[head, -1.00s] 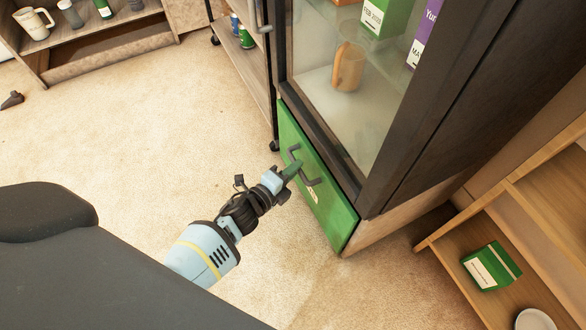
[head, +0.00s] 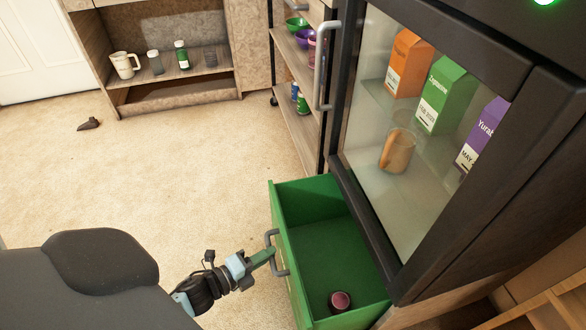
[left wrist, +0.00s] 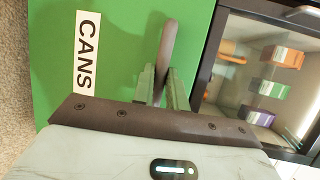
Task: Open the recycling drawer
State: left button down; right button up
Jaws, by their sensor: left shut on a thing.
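The green recycling drawer (head: 318,236) is pulled out from below the glass-fronted fridge in the head view. A dark can with a reddish top (head: 339,301) stands inside it near the front. My left gripper (head: 268,256) is shut on the grey handle (head: 275,238) on the drawer's front. In the left wrist view, the gripper's fingers (left wrist: 162,88) are around the handle, next to a white label reading "CANS" (left wrist: 86,50) on the green front. My right gripper is not in view.
The fridge (head: 405,150) holds cartons and a tan mug behind glass. A shelf cart (head: 296,125) with bowls and cans stands behind the drawer. A low shelf (head: 180,78) is at the back left. The carpet (head: 180,160) left of the drawer is mostly clear.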

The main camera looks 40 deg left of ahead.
pick_arm(q)
jog(key=s+a, duration=0.5)
jog(key=s, duration=0.2)
jog(key=shift+a, duration=0.3)
jog(key=c, duration=1.4)
grip_release()
jog(key=shift+s, duration=0.15)
